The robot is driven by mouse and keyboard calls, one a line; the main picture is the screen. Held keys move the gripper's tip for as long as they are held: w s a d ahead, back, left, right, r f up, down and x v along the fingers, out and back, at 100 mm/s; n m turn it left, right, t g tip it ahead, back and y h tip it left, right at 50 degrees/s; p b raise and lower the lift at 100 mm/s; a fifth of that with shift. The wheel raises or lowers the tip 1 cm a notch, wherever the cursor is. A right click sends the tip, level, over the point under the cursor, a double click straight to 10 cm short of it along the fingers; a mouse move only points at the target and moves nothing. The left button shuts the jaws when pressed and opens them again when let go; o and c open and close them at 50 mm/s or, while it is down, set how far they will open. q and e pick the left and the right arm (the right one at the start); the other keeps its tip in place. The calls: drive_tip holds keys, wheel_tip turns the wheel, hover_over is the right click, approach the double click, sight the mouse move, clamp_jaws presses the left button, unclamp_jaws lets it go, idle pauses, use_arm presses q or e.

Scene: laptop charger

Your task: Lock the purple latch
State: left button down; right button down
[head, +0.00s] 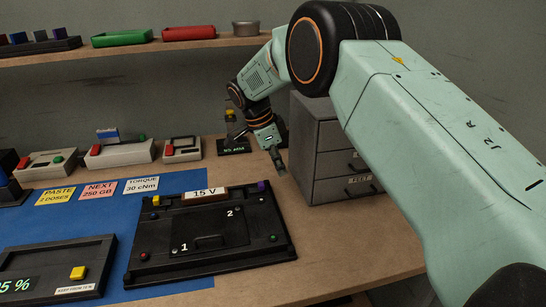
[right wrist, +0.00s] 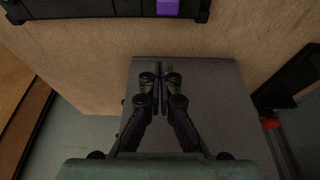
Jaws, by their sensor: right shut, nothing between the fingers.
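The purple latch (head: 262,186) is a small block at the back right corner of a black panel unit (head: 212,262) marked 15 V. It also shows at the top edge of the right wrist view (right wrist: 167,7), partly cut off. My right gripper (head: 280,170) is beyond the panel's right side, between it and the grey drawer cabinet, apart from the latch. In the right wrist view its fingers (right wrist: 160,76) are together and hold nothing. My left gripper is not in view.
The grey drawer cabinet (head: 330,135) stands right of the panel, close to my right gripper. A yellow block (head: 156,200) is at the panel's back left corner. A black tray with a display (head: 60,265) lies at left. Bare wooden table (head: 325,235) shows in front of the cabinet.

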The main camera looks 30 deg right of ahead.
sight(256, 187)
drive_tip(key=x, duration=0.3)
drive_tip(key=shift+w+a+f, duration=0.1)
drive_tip(key=shift+w+f, duration=0.05)
drive_tip(key=shift+f, duration=0.2)
drive_tip(key=shift+w+a+b, duration=0.2)
drive_tip(key=shift+a, duration=0.4)
drive_tip(key=shift+w+a+b, duration=0.2)
drive_tip(key=shift+w+a, duration=0.05)
drive_tip(key=shift+a, duration=0.35)
drive_tip(key=shift+a+r, duration=0.2)
drive_tip(key=shift+a, duration=0.5)
drive_tip(key=shift+w+f, duration=0.1)
drive_tip(key=shift+f, duration=0.05)
